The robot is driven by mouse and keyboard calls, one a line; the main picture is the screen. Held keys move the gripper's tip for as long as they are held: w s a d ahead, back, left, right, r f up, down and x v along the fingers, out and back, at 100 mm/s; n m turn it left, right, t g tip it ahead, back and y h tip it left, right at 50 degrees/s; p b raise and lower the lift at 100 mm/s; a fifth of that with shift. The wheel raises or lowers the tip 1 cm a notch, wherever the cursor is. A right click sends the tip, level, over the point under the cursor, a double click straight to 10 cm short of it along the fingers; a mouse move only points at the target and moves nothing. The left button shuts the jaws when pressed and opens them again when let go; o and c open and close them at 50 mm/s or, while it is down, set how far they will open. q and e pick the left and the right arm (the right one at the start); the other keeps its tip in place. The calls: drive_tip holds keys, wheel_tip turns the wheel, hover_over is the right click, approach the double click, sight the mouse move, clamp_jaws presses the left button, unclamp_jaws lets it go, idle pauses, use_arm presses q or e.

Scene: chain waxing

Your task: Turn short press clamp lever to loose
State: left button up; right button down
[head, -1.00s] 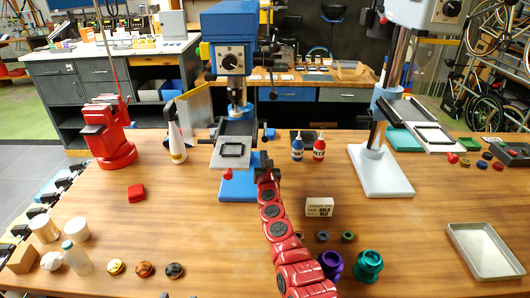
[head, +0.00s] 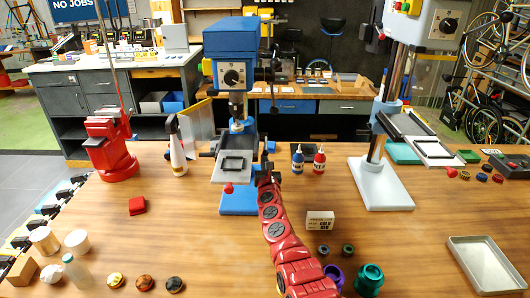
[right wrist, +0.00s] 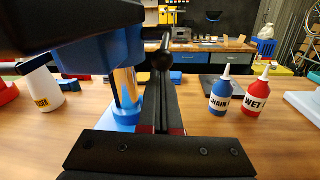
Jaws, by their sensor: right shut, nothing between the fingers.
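The short press (head: 229,42) has a blue head, a steel column and a blue base (head: 238,205), and stands left of centre on the bench. Its grey table (head: 232,172) carries a black square frame. A red knob (head: 228,188) shows below the table's front edge; I cannot tell if it is the clamp lever. My right gripper (head: 266,177) is at the table's right side, shut and empty. In the right wrist view its dark fingers (right wrist: 161,95) are together, right of the steel column (right wrist: 126,88). A black ball-ended handle (right wrist: 163,58) shows beyond them. My left gripper is out of view.
Blue (head: 298,160) and red (head: 319,160) bottles stand right of the press. A taller press (head: 375,182) stands further right. A white spray bottle (head: 177,158) stands left.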

sight(265, 153)
drive_tip(key=shift+s+r, duration=0.25)
drive_tip(key=shift+r, duration=0.05)
wheel_tip(265, 153, up, 2)
drive_tip(key=p, duration=0.2)
drive_tip(key=shift+s+d+r+p, duration=0.15)
drive_tip(key=shift+r+p, duration=0.05)
drive_tip(key=shift+p, duration=0.15)
drive_tip(key=shift+s+r, duration=0.1)
drive_tip(key=shift+r, duration=0.2)
drive_tip(key=shift+f, duration=0.15)
